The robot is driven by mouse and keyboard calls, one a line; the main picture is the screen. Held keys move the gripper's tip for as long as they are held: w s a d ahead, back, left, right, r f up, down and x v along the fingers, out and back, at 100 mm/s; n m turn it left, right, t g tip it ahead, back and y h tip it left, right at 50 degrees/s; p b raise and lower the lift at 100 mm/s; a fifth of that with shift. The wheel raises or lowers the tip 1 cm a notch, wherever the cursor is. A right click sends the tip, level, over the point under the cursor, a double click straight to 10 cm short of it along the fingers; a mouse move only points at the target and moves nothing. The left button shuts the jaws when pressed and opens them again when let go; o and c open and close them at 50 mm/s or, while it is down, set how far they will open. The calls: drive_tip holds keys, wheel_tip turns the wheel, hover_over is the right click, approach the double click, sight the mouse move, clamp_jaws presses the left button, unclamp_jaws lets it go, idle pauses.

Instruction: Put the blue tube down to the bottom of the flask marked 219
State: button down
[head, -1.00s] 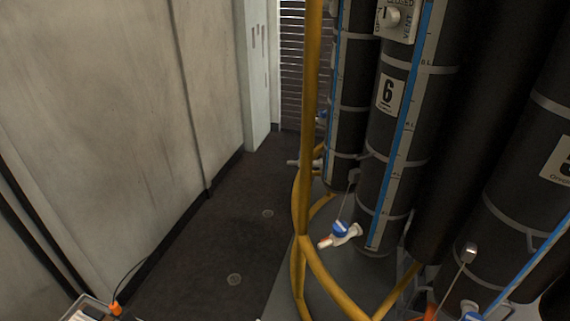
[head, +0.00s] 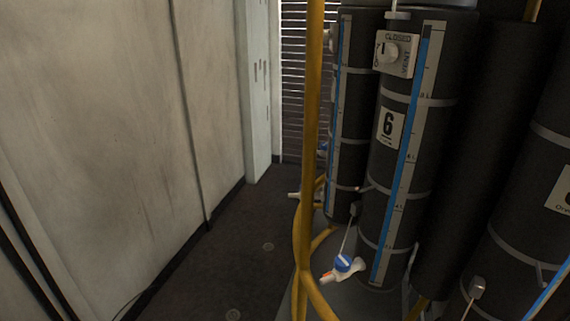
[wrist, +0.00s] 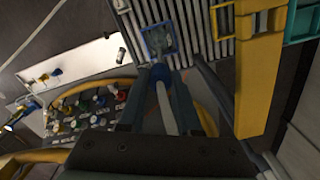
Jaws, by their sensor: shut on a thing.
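In the wrist view my gripper (wrist: 160,76) is shut on a slim pale tube with a blue end (wrist: 160,88), which lies between the two fingers. I take this to be the blue tube; how it sits in the jaws is too small to tell. A blue-framed square thing (wrist: 160,38) lies beyond the fingertips, and I cannot tell whether they touch. No flask marked 219 can be made out in either view. My gripper does not show in the head view.
A dark column marked 6 (head: 412,150) stands beside other dark columns, with a blue-handled tap (head: 343,264) low down. A yellow post (head: 312,120) stands before them. Dark floor (head: 215,265) is clear along the pale wall (head: 95,130). The wrist view shows several small coloured items (wrist: 85,112) and a yellow beam (wrist: 258,75).

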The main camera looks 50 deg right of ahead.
drive_tip(key=shift+f, duration=0.4)
drive_tip(key=shift+f+b, duration=1.2)
drive_tip(key=shift+f, duration=0.55)
drive_tip(key=shift+f+b, duration=1.45)
drive_tip(key=shift+f, duration=0.9)
unclamp_jaws()
